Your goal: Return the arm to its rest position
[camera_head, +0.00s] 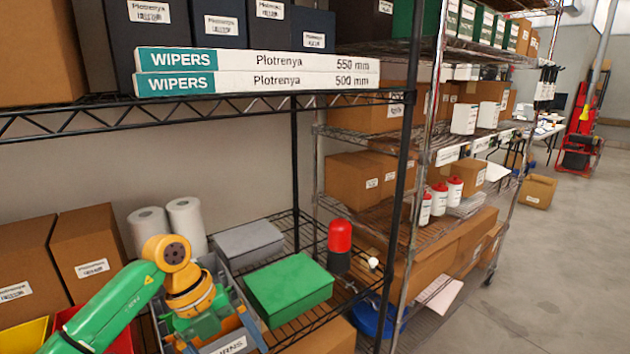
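My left arm, green with orange-yellow joints, comes in from the lower left. Its wrist bends down over a grey bin (222,270) on the wire shelf. My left gripper (205,335) points down at or in the bin, and its fingertips are not clearly visible. I cannot tell whether it is open or shut, or whether it holds anything. The bin's front label is partly cut off and ends in "RNS". Some brown and blue contents show in it around the gripper. My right arm and gripper are not in view.
A green box (288,289), a grey box (248,241) and a red-topped dark object (340,240) stand right of the bin. White rolls (187,225) stand behind it, with cartons (85,250) to the left. The upper shelf holds wiper boxes (258,72). Open floor lies far right.

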